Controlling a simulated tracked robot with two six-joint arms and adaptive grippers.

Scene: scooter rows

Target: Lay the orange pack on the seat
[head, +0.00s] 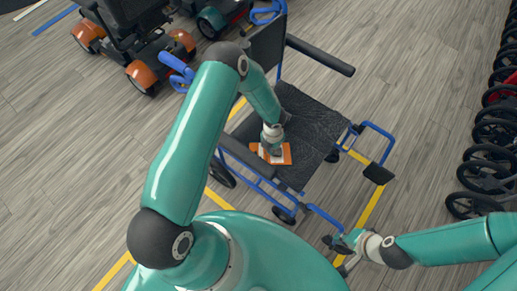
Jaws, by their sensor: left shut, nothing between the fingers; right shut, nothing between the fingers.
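The orange pack (285,158), with a white part on its top, lies on the black seat (310,115) of a blue-framed wheelchair, near the seat's left front side. My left gripper (272,150) is right above the pack, shut and holding nothing; it hides part of the pack. Whether its fingertips touch the pack I cannot tell. My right gripper (338,243) is shut and empty, low beside the wheelchair's front footrest.
The wheelchair has black armrests (320,55) and a footrest (378,173). A row of black wheels (470,205) lines the right edge. Yellow lines mark the wooden floor, which is clear at the left.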

